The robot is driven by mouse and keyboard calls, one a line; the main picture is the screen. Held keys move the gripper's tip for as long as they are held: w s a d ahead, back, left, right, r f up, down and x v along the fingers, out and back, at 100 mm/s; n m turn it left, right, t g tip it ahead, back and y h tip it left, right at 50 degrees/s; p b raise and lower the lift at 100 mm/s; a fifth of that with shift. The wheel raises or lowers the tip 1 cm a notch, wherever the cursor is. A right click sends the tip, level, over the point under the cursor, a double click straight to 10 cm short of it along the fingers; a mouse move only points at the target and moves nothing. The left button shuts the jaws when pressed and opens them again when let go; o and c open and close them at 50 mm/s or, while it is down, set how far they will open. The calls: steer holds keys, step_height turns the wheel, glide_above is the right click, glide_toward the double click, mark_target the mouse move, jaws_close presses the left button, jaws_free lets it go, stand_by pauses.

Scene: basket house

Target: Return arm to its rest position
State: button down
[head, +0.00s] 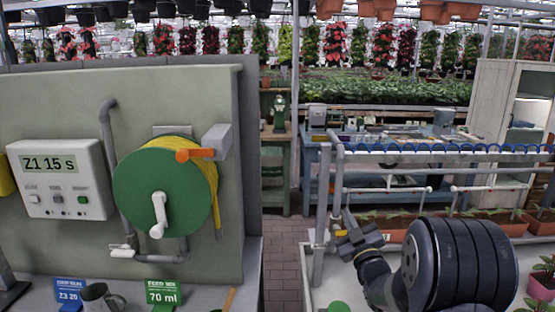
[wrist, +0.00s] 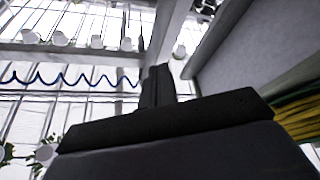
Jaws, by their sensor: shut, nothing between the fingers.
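My arm is folded at the lower right of the head view, with a large dark ribbed joint in front. My gripper (head: 347,222) points up and left beside a grey upright pipe (head: 324,190); I cannot tell whether they touch. In the wrist view, the dark fingers of my gripper (wrist: 158,85) stand together, shut and empty. Part of the gripper is hard to make out in the head view.
A panel at left carries a green hose reel (head: 140,190) with yellow hose and a control box (head: 60,180) reading "Z1 15 s". A mug (head: 98,298) stands below. Planters (head: 510,226) line the right bench. A brick aisle (head: 284,260) lies between.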

steer(key=shift+a+r+n+y+p, duration=0.15)
steer(key=shift+a+n+y+p, duration=0.25)
steer(key=shift+n+p, duration=0.45)
steer(key=shift+a+g, duration=0.1)
steer(key=shift+g, duration=0.2)
